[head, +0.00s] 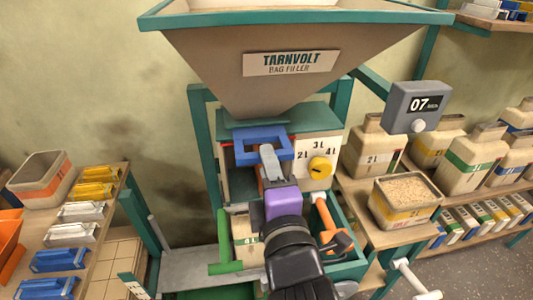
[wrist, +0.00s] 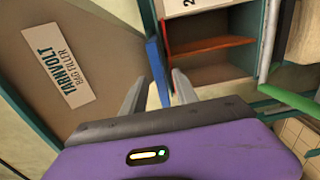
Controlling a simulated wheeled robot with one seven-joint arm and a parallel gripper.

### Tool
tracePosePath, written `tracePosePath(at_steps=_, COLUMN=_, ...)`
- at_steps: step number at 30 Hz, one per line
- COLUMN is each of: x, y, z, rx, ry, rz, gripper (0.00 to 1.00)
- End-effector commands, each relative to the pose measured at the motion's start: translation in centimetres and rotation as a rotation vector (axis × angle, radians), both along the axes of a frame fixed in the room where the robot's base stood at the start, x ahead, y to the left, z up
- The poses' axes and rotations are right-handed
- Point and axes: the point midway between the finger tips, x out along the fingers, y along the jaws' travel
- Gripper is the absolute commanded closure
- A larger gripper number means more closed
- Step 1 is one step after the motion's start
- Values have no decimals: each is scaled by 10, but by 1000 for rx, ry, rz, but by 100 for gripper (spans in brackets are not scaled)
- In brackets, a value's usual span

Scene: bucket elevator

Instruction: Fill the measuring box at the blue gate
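The blue gate (head: 247,158) is a blue frame-shaped handle under the hopper's mouth. In the wrist view the blue gate (wrist: 154,62) shows as a narrow upright bar. My gripper (wrist: 160,76) has its two pale fingers apart, one on each side of this bar, with small gaps seeming to show. In the head view my gripper (head: 267,152) reaches over the gate and hides part of it. The measuring box (wrist: 213,72) is open-fronted with brown inner walls and an orange-red shelf or line; I see no grain in it. Its dial (head: 320,167) is yellow, among 2 L, 3 L and 4 L marks.
The large hopper (head: 290,60) hangs above. A grey display (head: 417,106) reads 07. A bag (head: 243,240) stands low in the frame, beside a green handle (head: 224,256) and an orange handle (head: 325,220). Shelves with bags and coloured trays flank the machine.

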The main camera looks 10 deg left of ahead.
Motion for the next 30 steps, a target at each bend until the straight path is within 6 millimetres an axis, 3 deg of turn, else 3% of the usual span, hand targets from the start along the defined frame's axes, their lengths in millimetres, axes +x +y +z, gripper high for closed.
tracePosePath(at_steps=6, x=24, y=7, z=1, rx=0, ry=0, rz=-1, gripper=65)
tracePosePath(at_steps=17, x=29, y=8, z=0, rx=1, ry=-1, rz=0, gripper=65)
tracePosePath(at_steps=23, x=29, y=8, z=0, rx=1, ry=-1, rz=0, gripper=100)
tracePosePath(at_steps=30, x=29, y=8, z=0, rx=1, ry=0, rz=0, gripper=100)
